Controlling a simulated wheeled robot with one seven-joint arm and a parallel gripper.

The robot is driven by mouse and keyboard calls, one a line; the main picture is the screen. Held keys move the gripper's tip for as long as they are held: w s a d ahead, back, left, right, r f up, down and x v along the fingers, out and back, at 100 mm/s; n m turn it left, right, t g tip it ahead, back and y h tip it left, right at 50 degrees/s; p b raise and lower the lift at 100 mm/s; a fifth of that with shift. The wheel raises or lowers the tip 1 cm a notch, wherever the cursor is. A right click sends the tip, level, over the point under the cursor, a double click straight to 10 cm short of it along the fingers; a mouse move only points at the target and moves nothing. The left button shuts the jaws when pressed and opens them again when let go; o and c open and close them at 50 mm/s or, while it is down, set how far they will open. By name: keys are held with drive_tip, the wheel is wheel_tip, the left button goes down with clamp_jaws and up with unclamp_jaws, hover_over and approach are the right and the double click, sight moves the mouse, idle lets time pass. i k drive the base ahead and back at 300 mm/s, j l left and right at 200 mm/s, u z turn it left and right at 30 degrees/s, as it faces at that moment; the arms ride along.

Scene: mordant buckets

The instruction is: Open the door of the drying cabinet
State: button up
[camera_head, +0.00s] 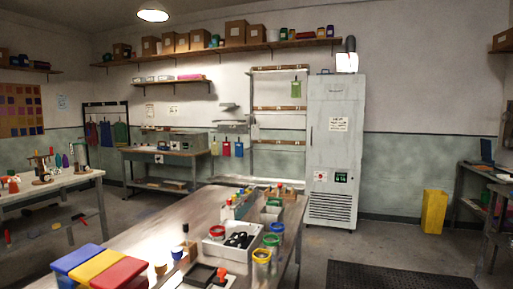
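The drying cabinet (333,150) is a tall pale grey-white cabinet against the back wall, right of centre in the head view. Its front door looks shut. The door carries a paper notice (339,124), a small red-and-white sign (320,176) and a dark green display (341,177), with a vent grille (330,207) low down. A thin upright mark near the left side of the door may be a handle, but it is too small to be sure. My gripper is not in view.
A long worktable (160,217) with a white tray (232,253), jars and coloured bins stands between me and the cabinet. A dark floor mat (400,277) lies at right front. A yellow bin (433,211) stands right of the cabinet. Floor before the cabinet looks clear.

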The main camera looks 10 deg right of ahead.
sight(335, 130)
drive_tip(key=i+l+z, duration=0.55)
drive_tip(key=i, duration=0.3)
drive_tip(key=i+l+z, duration=0.2)
drive_tip(key=i, duration=0.75)
drive_tip(key=i+l+z, duration=0.2)
drive_tip(key=i, duration=2.6)
drive_tip(key=i+u, duration=0.2)
drive_tip(key=i, duration=0.65)
drive_tip(key=i+l+u, duration=0.15)
drive_tip(key=i, duration=0.7)
drive_tip(key=i+j+u, duration=0.3)
drive_tip(key=i, duration=0.15)
drive_tip(key=i+u, duration=0.25)
drive_tip(key=i, duration=0.2)
drive_tip(key=j, duration=0.05)
